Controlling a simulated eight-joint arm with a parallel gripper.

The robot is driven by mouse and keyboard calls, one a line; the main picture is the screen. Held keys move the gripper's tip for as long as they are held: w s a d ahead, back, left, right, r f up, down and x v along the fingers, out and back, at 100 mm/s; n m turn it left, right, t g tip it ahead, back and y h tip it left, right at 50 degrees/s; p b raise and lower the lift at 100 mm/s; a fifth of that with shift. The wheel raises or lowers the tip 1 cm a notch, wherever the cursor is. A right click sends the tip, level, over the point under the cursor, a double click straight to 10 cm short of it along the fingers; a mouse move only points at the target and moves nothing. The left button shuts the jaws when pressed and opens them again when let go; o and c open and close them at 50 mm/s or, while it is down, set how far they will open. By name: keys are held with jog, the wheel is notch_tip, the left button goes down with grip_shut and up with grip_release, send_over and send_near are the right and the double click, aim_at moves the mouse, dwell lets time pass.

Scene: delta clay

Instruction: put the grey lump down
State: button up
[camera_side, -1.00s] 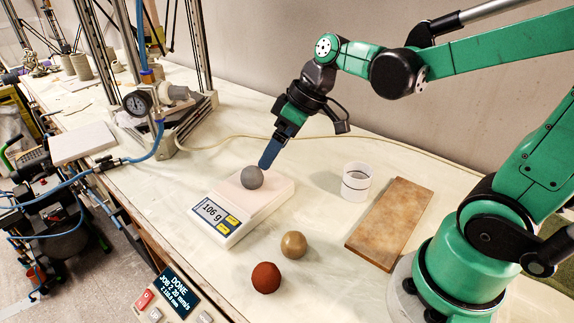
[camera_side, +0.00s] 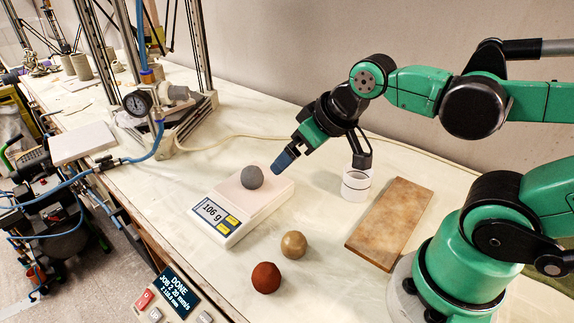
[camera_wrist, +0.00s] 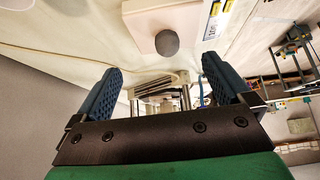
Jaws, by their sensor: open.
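The grey lump (camera_side: 252,177) is a round ball resting on the white pan of the digital scale (camera_side: 264,204), whose display reads 106 g. It also shows on the pan in the wrist view (camera_wrist: 167,43), beyond my fingers. My gripper (camera_side: 279,169) is to the right of the lump and apart from it. In the wrist view my two blue fingers (camera_wrist: 160,82) are spread wide with nothing between them.
A tan ball (camera_side: 293,245) and a red-brown ball (camera_side: 266,278) lie in front of the scale. A white cup (camera_side: 355,186) and a wooden board (camera_side: 390,224) are to the right. A press-like frame with a gauge (camera_side: 137,103) stands behind left.

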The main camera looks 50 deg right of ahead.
jog(key=n+g, duration=0.2)
jog(key=g, duration=0.2)
send_near(251, 168)
jog(key=s+f, duration=0.1)
jog(key=w+f+n+g, duration=0.1)
jog(key=f, duration=0.1)
jog(key=w+f+n+g, duration=0.1)
jog(key=w, duration=0.1)
jog(key=shift+w+f+g, duration=0.2)
jog(key=shift+f+g, duration=0.2)
jog(key=shift+w+f, duration=0.1)
jog(key=shift+f, duration=2.9)
grip_shut()
jog(key=shift+r, duration=0.1)
